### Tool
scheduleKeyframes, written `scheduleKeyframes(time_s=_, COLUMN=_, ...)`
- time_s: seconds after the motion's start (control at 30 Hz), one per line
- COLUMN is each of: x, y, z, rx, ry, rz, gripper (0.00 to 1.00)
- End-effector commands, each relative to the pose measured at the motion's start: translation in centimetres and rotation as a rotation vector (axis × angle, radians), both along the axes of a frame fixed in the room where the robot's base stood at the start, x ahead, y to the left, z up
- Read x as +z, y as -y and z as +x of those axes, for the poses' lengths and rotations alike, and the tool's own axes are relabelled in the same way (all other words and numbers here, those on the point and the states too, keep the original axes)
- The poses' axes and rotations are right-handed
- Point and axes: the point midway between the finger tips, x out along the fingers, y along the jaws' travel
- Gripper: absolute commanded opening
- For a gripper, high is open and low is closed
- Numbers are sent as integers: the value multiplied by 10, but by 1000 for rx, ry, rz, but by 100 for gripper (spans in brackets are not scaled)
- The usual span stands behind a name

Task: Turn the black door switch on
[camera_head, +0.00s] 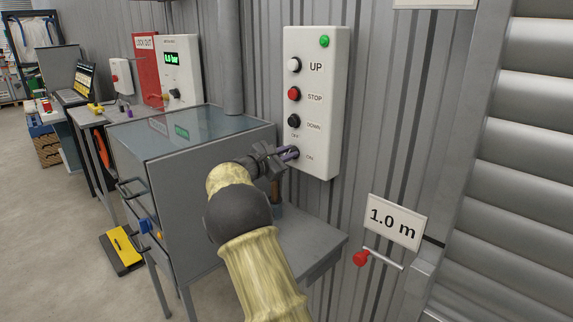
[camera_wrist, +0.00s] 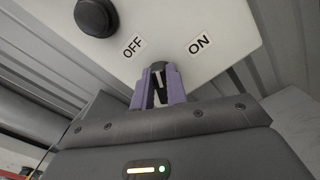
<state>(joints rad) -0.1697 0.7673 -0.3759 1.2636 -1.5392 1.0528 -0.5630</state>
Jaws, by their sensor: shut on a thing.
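The white door control panel (camera_head: 318,80) is on the corrugated wall, with UP, STOP and DOWN buttons and a green light. The black door switch (camera_wrist: 158,66) is at its lower part, between an OFF label (camera_wrist: 132,46) and an ON label (camera_wrist: 200,43). My gripper (camera_head: 291,153) reaches the panel from the left. In the wrist view its purple fingers (camera_wrist: 159,82) are shut on the switch, one on each side. The fingers hide most of the switch, so I cannot tell clearly which label it points to.
A grey cabinet with a glass top (camera_head: 190,132) stands left of my arm. A red-knobbed lever (camera_head: 361,258) and a "1.0 m" sign (camera_head: 396,221) are to the right, beside the roller door (camera_head: 520,180). Open floor (camera_head: 45,215) lies at left.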

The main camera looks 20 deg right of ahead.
Motion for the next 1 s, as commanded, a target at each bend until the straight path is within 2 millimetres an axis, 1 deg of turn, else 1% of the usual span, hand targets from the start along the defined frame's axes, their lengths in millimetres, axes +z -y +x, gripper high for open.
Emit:
scheduleKeyframes(time_s=0.03, x=-6, y=-1, z=0, rx=2, ry=44, rz=13, gripper=0)
scheduleKeyframes(time_s=0.1, x=-7, y=-1, z=-1, rx=2, ry=106, rz=36, gripper=0)
scheduleKeyframes(time_s=0.7, x=-13, y=1, z=-5, rx=1, ry=641, rz=231, gripper=0)
scheduleKeyframes(time_s=1.0, x=-14, y=1, z=-6, rx=2, ry=865, rz=314, gripper=0)
